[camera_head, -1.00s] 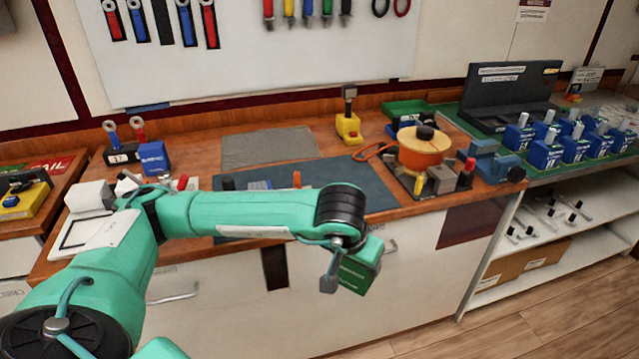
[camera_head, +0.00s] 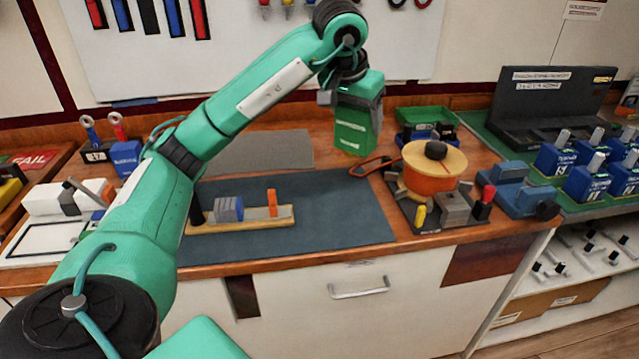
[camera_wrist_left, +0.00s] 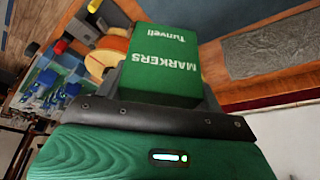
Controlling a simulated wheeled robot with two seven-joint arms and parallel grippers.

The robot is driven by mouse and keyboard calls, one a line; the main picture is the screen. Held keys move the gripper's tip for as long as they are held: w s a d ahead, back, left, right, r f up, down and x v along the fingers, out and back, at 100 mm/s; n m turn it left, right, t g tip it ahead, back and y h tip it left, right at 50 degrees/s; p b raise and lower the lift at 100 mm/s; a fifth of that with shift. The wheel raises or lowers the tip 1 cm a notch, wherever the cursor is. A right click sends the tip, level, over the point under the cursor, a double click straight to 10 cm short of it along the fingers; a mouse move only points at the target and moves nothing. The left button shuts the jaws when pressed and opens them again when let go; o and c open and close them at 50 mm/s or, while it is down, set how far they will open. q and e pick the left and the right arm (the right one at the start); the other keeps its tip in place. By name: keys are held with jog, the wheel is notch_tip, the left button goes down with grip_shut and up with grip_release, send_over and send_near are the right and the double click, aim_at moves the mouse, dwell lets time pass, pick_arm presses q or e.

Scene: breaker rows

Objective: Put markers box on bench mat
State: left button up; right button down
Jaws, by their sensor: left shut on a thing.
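The green markers box (camera_head: 354,132) is held in my left gripper (camera_head: 356,98), above the back part of the bench. Its white lettering reads MARKERS in the left wrist view (camera_wrist_left: 165,62), where the jaws are on its sides. The dark blue-grey bench mat (camera_head: 335,215) lies flat along the front of the wooden bench, below and left of the box. My left arm crosses above the mat's left end and hides part of it. My right gripper is not in view.
A wooden strip with blue and orange parts (camera_head: 240,222) lies on the mat's left half; its right half is clear. A plain grey sheet (camera_head: 262,152) lies behind. An orange spool (camera_head: 432,170) and a blue vise (camera_head: 522,193) stand to the right. A green tray (camera_head: 425,115) is behind.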

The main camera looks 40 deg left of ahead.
pick_arm(q)
notch_tip(320, 180, down, 18)
jog(key=shift+s+f, duration=0.1)
jog(key=shift+f, duration=0.2)
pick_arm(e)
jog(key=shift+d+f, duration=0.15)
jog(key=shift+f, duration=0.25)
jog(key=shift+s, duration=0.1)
pick_arm(q)
jog(key=o, duration=1.2)
jog(key=shift+f, duration=0.1)
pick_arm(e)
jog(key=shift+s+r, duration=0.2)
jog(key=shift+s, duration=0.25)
